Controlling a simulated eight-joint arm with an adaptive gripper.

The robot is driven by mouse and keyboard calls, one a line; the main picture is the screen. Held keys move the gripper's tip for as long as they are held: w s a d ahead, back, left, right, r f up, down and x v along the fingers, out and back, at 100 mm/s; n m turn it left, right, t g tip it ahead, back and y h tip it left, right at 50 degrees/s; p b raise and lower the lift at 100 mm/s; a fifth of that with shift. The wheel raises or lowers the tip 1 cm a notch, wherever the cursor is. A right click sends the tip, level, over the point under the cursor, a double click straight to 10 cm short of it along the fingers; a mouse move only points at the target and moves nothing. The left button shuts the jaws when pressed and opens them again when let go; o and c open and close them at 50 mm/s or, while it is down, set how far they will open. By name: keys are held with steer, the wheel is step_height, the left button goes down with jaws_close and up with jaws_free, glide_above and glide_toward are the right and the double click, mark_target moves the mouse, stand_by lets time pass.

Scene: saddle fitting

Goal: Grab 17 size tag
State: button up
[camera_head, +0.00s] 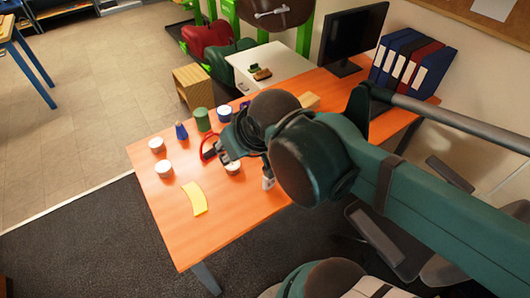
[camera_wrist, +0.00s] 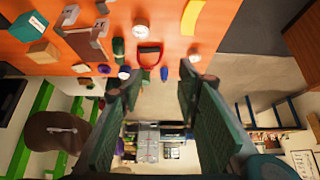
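Several small round white-topped pieces lie on the orange table (camera_head: 225,215). In the head view, one (camera_head: 157,145) is at the left edge, another (camera_head: 164,170) is just in front of it, and one (camera_head: 233,168) is close to my gripper (camera_head: 224,152). The wrist view also shows white pieces, one nearer the middle (camera_wrist: 141,32) and one by the right finger (camera_wrist: 195,56). No number is readable, so I cannot tell which thing is the 17 tag. My gripper (camera_wrist: 157,88) is open, its two green fingers apart with nothing visible between them.
A red-handled tool (camera_wrist: 150,52), a green cylinder (camera_head: 202,120), a blue item (camera_head: 181,131) and a yellow strip (camera_head: 194,198) lie around the gripper. A monitor (camera_head: 343,35) and binders (camera_head: 412,62) stand at the back right.

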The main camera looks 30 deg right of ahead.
step_height(320, 180, up, 5)
steer(key=w+d+r+m+g+h+b, duration=0.2)
steer(key=w+d+m+g+b, duration=0.15)
steer(key=w+d+m, duration=0.7)
steer(key=w+d+f+m+g+h+b, duration=0.1)
steer(key=w+d+f+m+g+b, duration=0.15)
steer(key=w+d+m, duration=0.65)
steer(key=d+f+n, duration=0.1)
steer(key=f, duration=1)
steer(key=d+f+n, duration=0.1)
steer(key=f, duration=1)
steer(key=d+f+n, duration=0.1)
steer(key=d+f, duration=0.1)
steer(key=f, duration=0.9)
steer(key=shift+w+f+g+p, duration=0.15)
steer(key=shift+w+g+p, duration=0.15)
steer(key=shift+g, duration=0.1)
steer(key=shift+f, duration=0.1)
steer(key=shift+x, duration=1.2)
steer(key=shift+d+f+b, duration=0.1)
steer(key=shift+b, duration=0.2)
steer(key=shift+b+x, duration=0.7)
steer(key=shift+x, duration=1.8)
